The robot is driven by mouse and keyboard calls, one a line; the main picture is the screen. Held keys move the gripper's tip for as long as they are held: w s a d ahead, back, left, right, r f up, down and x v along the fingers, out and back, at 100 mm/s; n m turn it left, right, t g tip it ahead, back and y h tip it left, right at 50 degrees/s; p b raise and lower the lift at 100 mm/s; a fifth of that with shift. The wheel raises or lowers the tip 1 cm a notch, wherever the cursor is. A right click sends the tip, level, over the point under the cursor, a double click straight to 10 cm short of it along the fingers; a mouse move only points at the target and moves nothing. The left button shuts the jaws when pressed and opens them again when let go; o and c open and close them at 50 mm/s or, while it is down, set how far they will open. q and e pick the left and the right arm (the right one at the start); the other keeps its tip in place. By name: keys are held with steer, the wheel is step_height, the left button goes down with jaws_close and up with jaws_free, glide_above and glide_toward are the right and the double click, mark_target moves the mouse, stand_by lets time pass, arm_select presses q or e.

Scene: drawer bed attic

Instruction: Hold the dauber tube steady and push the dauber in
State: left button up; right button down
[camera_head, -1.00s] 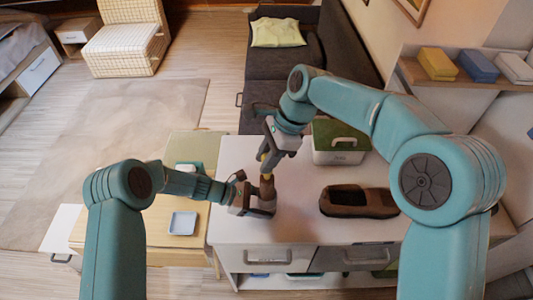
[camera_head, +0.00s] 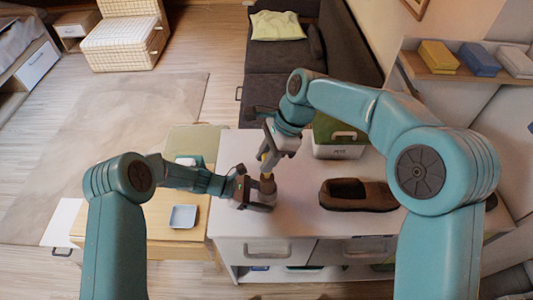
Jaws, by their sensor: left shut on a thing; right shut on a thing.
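The brown dauber tube (camera_head: 267,185) stands upright on the white cabinet top. My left gripper (camera_head: 262,200) comes in from the left and is shut on the tube low down. My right gripper (camera_head: 269,160) reaches down from above and is shut on the dauber, of which a small yellowish part (camera_head: 264,157) shows between its fingers. The dauber is above the tube's mouth; whether its lower end is inside the tube is too small to tell.
A brown shoe (camera_head: 357,194) lies on the white cabinet top (camera_head: 310,222) to the right. A green-and-white box (camera_head: 338,151) stands behind it. A small blue-grey tray (camera_head: 183,216) is on the wooden table at left. The cabinet top between tube and shoe is clear.

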steer(key=shift+f, duration=1)
steer(key=shift+f, duration=0.1)
steer(key=shift+f, duration=1.9)
steer(key=c, duration=0.8)
jaws_free()
steer(key=shift+r, duration=0.1)
